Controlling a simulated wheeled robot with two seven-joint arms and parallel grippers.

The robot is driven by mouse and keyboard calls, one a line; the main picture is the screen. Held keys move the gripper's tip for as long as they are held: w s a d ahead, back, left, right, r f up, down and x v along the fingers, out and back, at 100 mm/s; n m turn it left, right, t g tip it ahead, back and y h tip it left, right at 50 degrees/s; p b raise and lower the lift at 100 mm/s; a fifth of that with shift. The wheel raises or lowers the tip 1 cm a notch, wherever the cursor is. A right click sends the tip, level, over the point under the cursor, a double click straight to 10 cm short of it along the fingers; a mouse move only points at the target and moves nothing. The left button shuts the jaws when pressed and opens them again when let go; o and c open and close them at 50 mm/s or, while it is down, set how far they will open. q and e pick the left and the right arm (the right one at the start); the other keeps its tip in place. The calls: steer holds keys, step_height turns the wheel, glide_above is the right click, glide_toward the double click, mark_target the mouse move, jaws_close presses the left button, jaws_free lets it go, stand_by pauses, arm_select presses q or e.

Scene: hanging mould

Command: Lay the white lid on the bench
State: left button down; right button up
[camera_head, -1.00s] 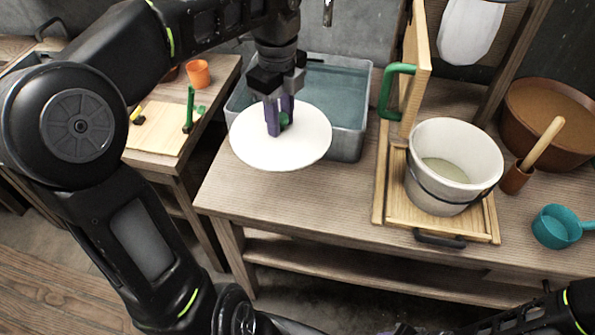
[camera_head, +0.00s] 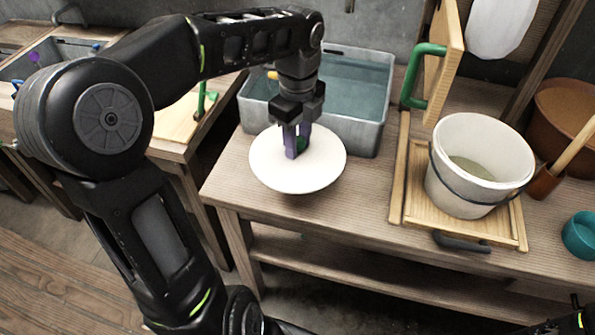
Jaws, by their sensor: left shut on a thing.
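The white lid (camera_head: 270,165) is a round, flat disc over the left front part of the wooden bench (camera_head: 345,215). My right gripper is not in view; only a bit of my right arm shows at the bottom right corner.
The grey tub (camera_head: 368,135) of water stands behind the lid. A white bucket (camera_head: 460,190) stands on a wooden frame (camera_head: 508,229) with a green-handled upright board (camera_head: 447,60) behind it. A brown tub (camera_head: 562,112) and a teal cup (camera_head: 583,235) are at right. Bare bench lies between lid and frame.

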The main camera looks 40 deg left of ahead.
mark_target(297, 165)
arm_select(q)
steer(key=shift+f, duration=1.4)
steer(key=shift+f, duration=2.25)
steer(key=shift+b, duration=0.3)
steer(key=shift+f, duration=0.15)
steer(key=c, duration=1.1)
jaws_free()
step_height(297, 165, up, 12)
steer(key=shift+r+p, duration=0.2)
steer(key=shift+p, duration=0.4)
